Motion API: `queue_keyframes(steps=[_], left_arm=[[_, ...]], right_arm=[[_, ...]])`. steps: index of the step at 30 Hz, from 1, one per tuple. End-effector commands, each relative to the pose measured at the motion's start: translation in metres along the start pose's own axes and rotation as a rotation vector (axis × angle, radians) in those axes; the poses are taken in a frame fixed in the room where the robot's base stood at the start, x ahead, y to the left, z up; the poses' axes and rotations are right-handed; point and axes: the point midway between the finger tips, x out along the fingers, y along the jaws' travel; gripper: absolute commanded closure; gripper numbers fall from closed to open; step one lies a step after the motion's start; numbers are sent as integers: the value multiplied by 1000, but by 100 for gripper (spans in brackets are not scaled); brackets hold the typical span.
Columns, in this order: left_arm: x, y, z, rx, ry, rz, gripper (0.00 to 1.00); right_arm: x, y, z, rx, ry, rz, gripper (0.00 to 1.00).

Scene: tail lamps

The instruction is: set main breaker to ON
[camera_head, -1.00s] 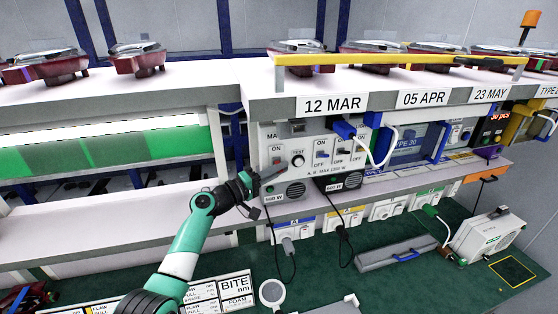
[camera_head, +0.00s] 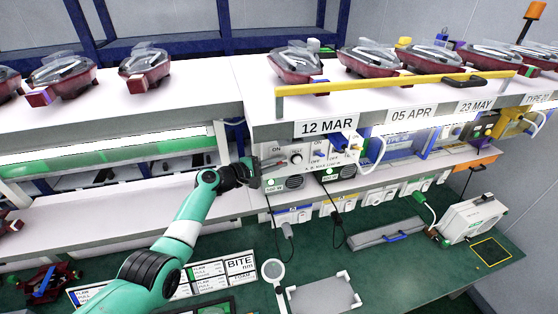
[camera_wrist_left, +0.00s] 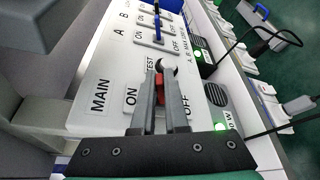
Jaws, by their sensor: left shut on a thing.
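The main breaker is on the white panel (camera_head: 312,158) under the 12 MAR label. Its red switch (camera_wrist_left: 160,85) shows between the fingers in the left wrist view, with ON printed to its left and OFF to its right. My left gripper (camera_wrist_left: 152,95) is shut on the red switch; the fingers hide most of it, so its exact position is hard to tell. In the head view my left gripper (camera_head: 268,163) reaches the panel's left end. The round TEST knob (camera_wrist_left: 166,64) is just beyond the fingertips. My right gripper is not in view.
Smaller A and B switches (camera_wrist_left: 158,22) sit farther along the panel. Green lamps (camera_wrist_left: 219,127) are lit by the round vents. Black cables hang below. A yellow rail (camera_head: 400,78) runs above.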

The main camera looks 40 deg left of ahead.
Motion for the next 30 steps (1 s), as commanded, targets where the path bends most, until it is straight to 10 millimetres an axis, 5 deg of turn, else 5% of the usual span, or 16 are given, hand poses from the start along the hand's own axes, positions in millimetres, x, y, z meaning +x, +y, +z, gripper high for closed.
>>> queue_keyframes(steps=[13,15,19,30], left_arm=[[0,1,0,-13,-2,-4,100],[0,1,0,-13,-2,-3,80],[0,1,0,-12,-1,-4,59],[0,0,5,-10,-10,-9,59]], right_arm=[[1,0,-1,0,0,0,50],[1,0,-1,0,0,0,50],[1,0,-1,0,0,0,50],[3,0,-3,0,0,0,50]])
